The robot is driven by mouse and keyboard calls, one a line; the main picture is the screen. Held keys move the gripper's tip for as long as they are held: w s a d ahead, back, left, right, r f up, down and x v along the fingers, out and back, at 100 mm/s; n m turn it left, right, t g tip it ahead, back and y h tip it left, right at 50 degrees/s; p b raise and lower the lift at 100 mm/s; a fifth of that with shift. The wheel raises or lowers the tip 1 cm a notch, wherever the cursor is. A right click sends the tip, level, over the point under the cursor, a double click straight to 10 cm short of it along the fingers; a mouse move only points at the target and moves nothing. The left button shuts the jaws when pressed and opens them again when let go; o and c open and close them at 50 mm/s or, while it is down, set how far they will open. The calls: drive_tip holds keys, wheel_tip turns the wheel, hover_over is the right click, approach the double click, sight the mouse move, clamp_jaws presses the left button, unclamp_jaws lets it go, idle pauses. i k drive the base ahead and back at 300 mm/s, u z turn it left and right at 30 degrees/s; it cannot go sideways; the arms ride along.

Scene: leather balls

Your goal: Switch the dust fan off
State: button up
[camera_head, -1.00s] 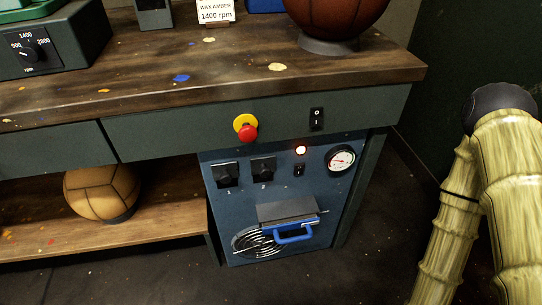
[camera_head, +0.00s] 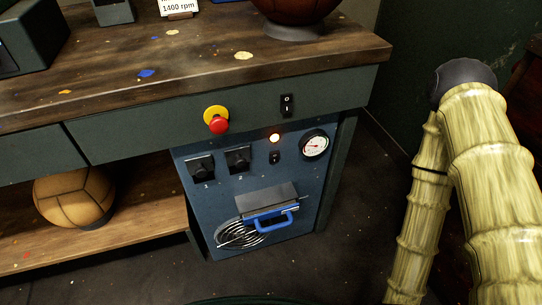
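A black rocker switch (camera_head: 287,105) marked O and I is on the bench's front edge above the panel. No label names the dust fan, and I cannot tell the switch positions. My bent arm shows at the right, apart from the panel; my gripper is out of view.
A red mushroom button on a yellow base (camera_head: 216,120) sticks out left of the rocker switch. The wooden bench top (camera_head: 200,70) overhangs the panel. A tan ball (camera_head: 75,196) rests on the lower shelf. Dark floor lies open between panel and arm.

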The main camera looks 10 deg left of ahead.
sight(273, 157)
drive_tip(key=z, duration=0.05)
drive_tip(key=k, duration=0.5)
drive_tip(key=u, duration=0.95)
drive_tip(key=k, duration=0.95)
drive_tip(key=z, duration=0.45)
drive_tip(key=i, duration=0.5)
drive_tip(key=z, duration=0.05)
